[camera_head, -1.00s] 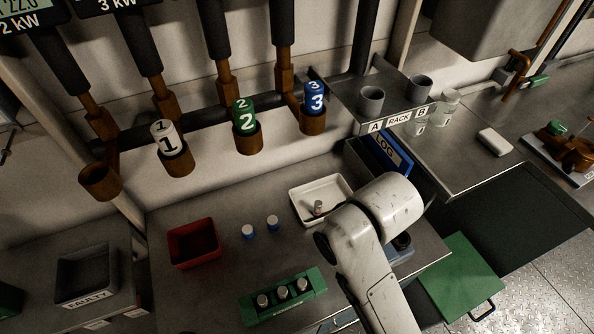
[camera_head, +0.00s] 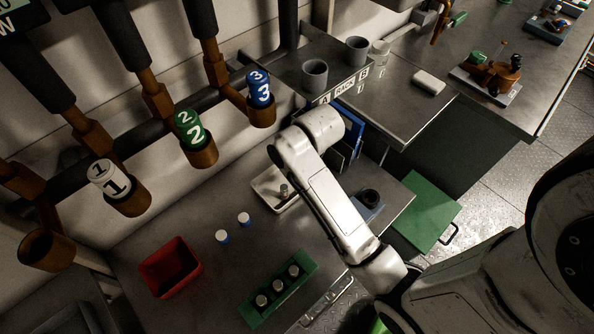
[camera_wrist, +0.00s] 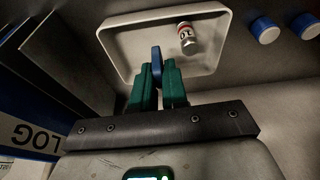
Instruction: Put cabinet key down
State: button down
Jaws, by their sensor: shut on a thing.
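My gripper (camera_wrist: 158,80) shows in the wrist view with its green fingers shut on a small blue piece (camera_wrist: 156,58), which I take for the cabinet key. The key is over the near part of a white tray (camera_wrist: 118,42); I cannot tell whether it touches the tray floor. A small pale cylinder with a red band (camera_wrist: 186,38) is in the tray, beyond and right of the key. In the head view the white tray (camera_head: 262,190) is on the steel bench, partly behind my arm, which hides the gripper and key.
A blue LOG binder (camera_wrist: 38,135) stands close on the left in the wrist view. Two blue-and-white caps (camera_head: 233,228), a red bin (camera_head: 170,268) and a green holder with several vials (camera_head: 277,290) are on the bench. A grey rack (camera_head: 340,75) stands behind.

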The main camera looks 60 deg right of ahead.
jog(key=d+f, duration=0.1)
jog(key=w+d+f, duration=0.1)
jog(key=f, duration=0.1)
jog(key=shift+d, duration=0.2)
jog(key=shift+f+p, duration=0.4)
jog(key=shift+f, duration=1.2)
jog(key=c, duration=1.1)
grip_release()
jog(key=shift+f, duration=0.1)
jog(key=shift+c, duration=0.2)
